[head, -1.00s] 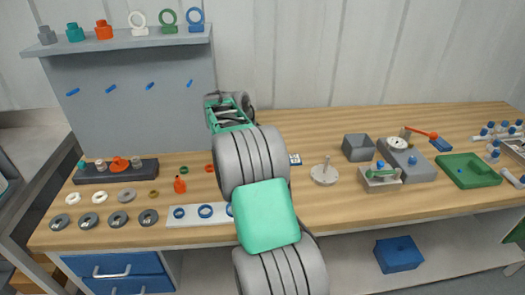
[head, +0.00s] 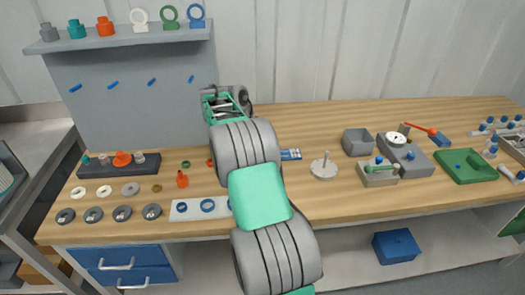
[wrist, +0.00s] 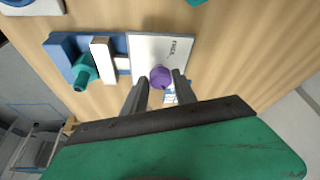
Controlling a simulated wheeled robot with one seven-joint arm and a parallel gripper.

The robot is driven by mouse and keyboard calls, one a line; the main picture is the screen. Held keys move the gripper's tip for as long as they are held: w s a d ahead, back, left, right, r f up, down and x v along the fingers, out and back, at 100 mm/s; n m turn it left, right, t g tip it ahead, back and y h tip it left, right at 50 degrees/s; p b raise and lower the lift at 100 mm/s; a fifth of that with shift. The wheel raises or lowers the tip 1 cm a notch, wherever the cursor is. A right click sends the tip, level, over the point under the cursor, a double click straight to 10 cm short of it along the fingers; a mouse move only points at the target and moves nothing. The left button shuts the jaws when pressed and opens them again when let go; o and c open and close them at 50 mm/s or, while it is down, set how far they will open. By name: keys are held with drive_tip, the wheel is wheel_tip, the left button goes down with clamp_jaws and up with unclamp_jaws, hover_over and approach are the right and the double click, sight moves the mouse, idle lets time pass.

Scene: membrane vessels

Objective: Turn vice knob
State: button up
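In the wrist view, a blue vice-like fixture (wrist: 62,48) with pale jaws (wrist: 102,60) and a teal knob (wrist: 82,75) lies left of my gripper (wrist: 161,77). A white plate (wrist: 150,48) with small dark lettering adjoins it. A round purple knob (wrist: 160,76) at the plate's lower edge lies between my two fingertips. The fingers are apart, with narrow gaps seeming to show on both sides; contact cannot be told. In the head view, my arm hides the fingers and most of this fixture.
A shelf (head: 120,38) with rings and knobs rises at the left back.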

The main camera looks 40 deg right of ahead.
drive_tip(key=o, duration=0.3)
drive_tip(key=shift+o, duration=0.2)
drive_tip(key=s+p+v, duration=0.1)
drive_tip(key=v, duration=0.6)
drive_tip(key=shift+w+r+p, duration=0.35)
drive_tip(key=shift+w+r, duration=0.05)
drive_tip(key=shift+w, duration=0.1)
drive_tip(key=shift+a, duration=0.15)
